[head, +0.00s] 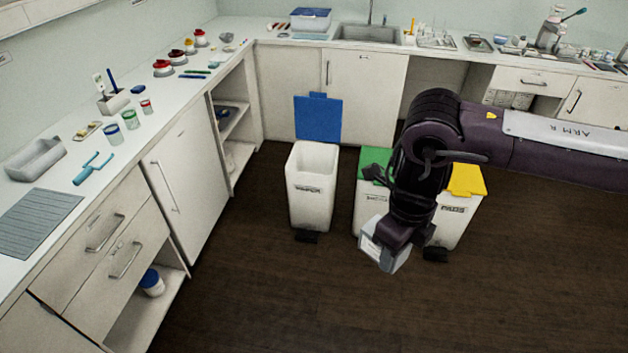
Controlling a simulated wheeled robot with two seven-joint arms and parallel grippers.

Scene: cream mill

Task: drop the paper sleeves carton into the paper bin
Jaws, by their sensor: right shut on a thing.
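My right gripper (396,236) points down and is shut on a small white and grey carton (383,253), taken to be the paper sleeves carton. The gripper hides part of it. The carton hangs in front of the green-lidded bin, to the right of the paper bin (312,195). The paper bin is white, with its blue lid (318,118) standing open at the back and a dark pedal at its foot. Its opening is clear, with nothing above it. The label on its front is small and hard to read. My left gripper is out of view.
A bin with a green lid (374,166) and one with a yellow lid (467,180) stand right of the paper bin, partly behind my right arm. Counters with cabinets (186,172) line the left and back. The dark floor (270,290) in front is clear.

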